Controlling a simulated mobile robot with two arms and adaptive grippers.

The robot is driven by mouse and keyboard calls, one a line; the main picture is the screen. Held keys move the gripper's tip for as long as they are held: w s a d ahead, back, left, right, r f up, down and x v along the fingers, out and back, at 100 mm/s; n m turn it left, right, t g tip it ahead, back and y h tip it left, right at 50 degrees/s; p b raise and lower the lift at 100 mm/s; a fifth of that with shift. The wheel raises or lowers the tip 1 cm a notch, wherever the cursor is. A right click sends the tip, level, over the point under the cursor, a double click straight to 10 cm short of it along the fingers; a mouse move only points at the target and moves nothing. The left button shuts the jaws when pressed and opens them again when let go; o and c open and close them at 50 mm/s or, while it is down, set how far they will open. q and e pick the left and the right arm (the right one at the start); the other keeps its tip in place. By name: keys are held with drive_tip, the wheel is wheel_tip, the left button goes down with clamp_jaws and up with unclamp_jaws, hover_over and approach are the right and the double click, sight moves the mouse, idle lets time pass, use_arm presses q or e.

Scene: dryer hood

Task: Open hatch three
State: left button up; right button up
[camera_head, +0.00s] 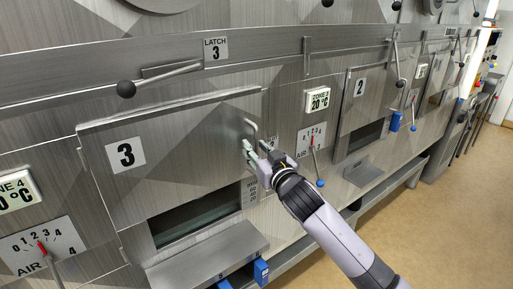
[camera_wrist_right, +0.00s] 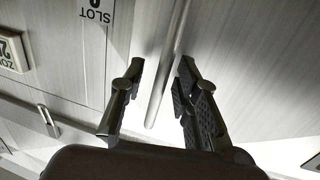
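Hatch three (camera_head: 170,150) is a large brushed-metal panel with a "3" label, left of centre in the head view. A dark slot (camera_head: 195,217) lies under its lower edge. A thin bar handle (camera_head: 251,126) stands at the panel's right side; it also shows in the right wrist view (camera_wrist_right: 172,65). My right gripper (camera_head: 252,151) is at this handle. In the wrist view my right gripper (camera_wrist_right: 161,78) is open, with a finger on each side of the bar and gaps visible. The latch 3 lever (camera_head: 170,77) with a black ball lies above the panel. My left gripper is not in view.
A metal shelf (camera_head: 208,256) juts out below the slot, with blue handles (camera_head: 261,271) under it. An air lever with a blue ball (camera_head: 319,182) is right of my gripper. Hatch two (camera_head: 362,98) is farther right. The tan floor (camera_head: 440,215) is clear.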

drive_tip(key=shift+c, duration=0.3)
clamp_jaws()
idle(0.7)
